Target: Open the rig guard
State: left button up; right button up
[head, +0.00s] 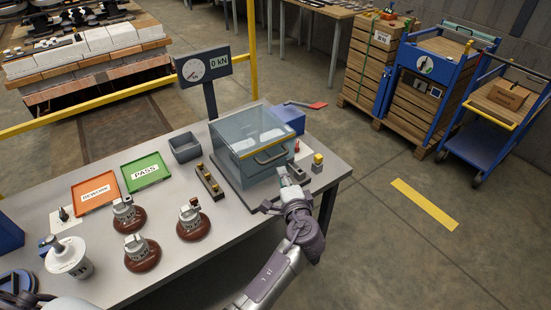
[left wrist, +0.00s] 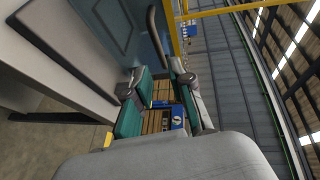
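The rig guard (head: 240,135) is a clear, blue-tinted box with a dark bar handle (head: 272,156) on its front face. It sits closed, down over the rig on the dark base plate (head: 228,178) at the table's right end. My left gripper (head: 290,174) is just in front of the guard, close below and right of the handle. In the left wrist view the teal finger pads stand apart with an empty gap between them, and the handle (left wrist: 155,32) shows beyond the fingers, not between them. My right gripper is not in view.
The grey table (head: 200,250) holds a green PASS tray (head: 146,172), an orange REWORK tray (head: 96,193), brown insulators (head: 193,223) and a grey bin (head: 185,147). A gauge sign (head: 204,67) stands behind the guard. A yellow-topped button box (head: 318,160) is right of the gripper.

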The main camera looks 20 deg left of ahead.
aim_at(276, 158)
pick_arm(q)
jog(key=b+x, duration=0.3)
jog(key=x, duration=0.7)
jog(key=shift+w+a+f, duration=0.15)
jog(key=shift+w, duration=0.15)
grip_shut()
